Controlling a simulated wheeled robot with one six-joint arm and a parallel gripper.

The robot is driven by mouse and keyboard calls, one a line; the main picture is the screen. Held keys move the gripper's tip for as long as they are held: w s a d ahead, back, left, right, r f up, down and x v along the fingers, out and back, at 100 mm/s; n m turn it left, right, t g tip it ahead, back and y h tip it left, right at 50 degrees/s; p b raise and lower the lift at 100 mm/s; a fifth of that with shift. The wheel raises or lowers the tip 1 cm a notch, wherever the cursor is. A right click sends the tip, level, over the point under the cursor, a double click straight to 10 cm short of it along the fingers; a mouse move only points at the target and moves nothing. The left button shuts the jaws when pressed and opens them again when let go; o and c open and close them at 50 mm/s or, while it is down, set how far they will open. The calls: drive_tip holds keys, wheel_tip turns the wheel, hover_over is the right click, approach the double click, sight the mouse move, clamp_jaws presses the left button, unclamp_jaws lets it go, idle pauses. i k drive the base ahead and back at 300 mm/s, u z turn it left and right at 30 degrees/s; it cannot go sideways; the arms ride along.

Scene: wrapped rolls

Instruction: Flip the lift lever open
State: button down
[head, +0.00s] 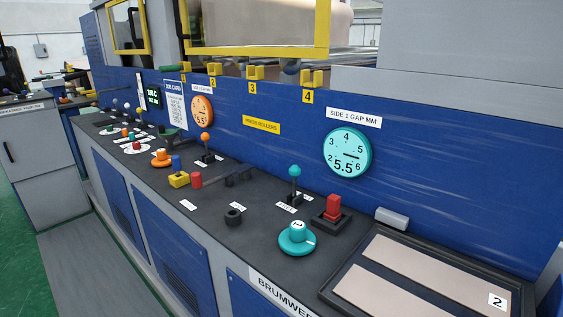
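Several controls stand on the dark console top (262,262), and I cannot read a label that marks one as the lift lever. A teal ball-topped lever (295,172) stands upright at the right of the middle. An orange ball-topped lever (205,138) stands upright further left. A dark bar (236,175) with a red end (197,180) lies low across the console between them. A red block-shaped control (333,207) sits on a dark base right of the teal lever. My gripper is not in view.
A teal knob (297,238), a black ring (234,216) and an orange knob (161,157) sit on the console. A framed tray (340,307) with pale plates is at the front right. Round gauges (347,153) are on the blue panel behind. Green floor (22,270) shows at left.

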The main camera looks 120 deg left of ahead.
sight(197, 184)
drive_tip(key=u, duration=3.95)
drive_tip(key=i, duration=0.5)
drive_tip(key=k, duration=1.3)
drive_tip(key=u, duration=0.6)
drive_tip(key=i, duration=1.95)
drive_tip(key=z, duration=0.75)
